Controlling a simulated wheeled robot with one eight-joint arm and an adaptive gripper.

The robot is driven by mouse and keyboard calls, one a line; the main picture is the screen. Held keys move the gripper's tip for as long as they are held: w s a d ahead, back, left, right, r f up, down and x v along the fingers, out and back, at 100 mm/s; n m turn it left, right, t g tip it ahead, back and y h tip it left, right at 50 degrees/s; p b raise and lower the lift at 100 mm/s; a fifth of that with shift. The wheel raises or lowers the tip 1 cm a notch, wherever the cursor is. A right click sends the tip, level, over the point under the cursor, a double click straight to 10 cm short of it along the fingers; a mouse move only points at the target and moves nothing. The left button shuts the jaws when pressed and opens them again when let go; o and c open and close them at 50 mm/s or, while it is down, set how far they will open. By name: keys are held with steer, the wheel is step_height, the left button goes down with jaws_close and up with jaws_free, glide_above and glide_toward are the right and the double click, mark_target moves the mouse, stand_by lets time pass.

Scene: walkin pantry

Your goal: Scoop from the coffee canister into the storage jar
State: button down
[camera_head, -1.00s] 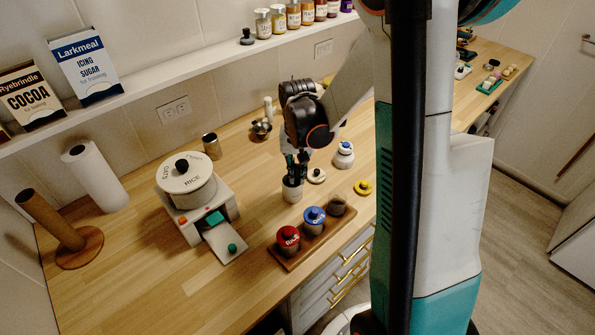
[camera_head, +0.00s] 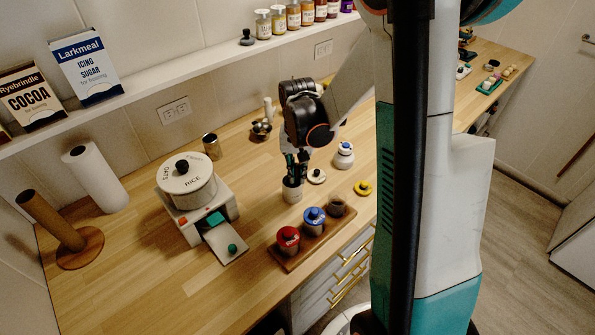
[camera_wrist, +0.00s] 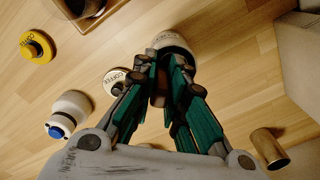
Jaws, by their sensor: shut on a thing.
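The coffee canister is a small white pot (camera_head: 292,193) standing open on the counter; it also shows in the wrist view (camera_wrist: 176,42). Its round white lid marked COFFEE (camera_head: 316,176) lies beside it, and shows in the wrist view (camera_wrist: 115,81). My gripper (camera_head: 296,172) points down at the canister's mouth, its green-padded fingers (camera_wrist: 164,92) shut on a thin dark thing, likely the scoop's handle. The scoop's bowl is hidden. The open dark storage jar (camera_head: 337,206) stands on the wooden tray's right end. A yellow lid (camera_head: 362,188) lies behind it.
The wooden tray (camera_head: 290,262) also holds a red-lidded jar (camera_head: 288,239) and a blue-lidded jar (camera_head: 314,218). A white bottle with a blue top (camera_head: 344,155) stands behind. Clear counter lies in front left.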

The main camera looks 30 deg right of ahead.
steer(key=shift+r+p, duration=2.15)
steer(key=shift+r, duration=1.35)
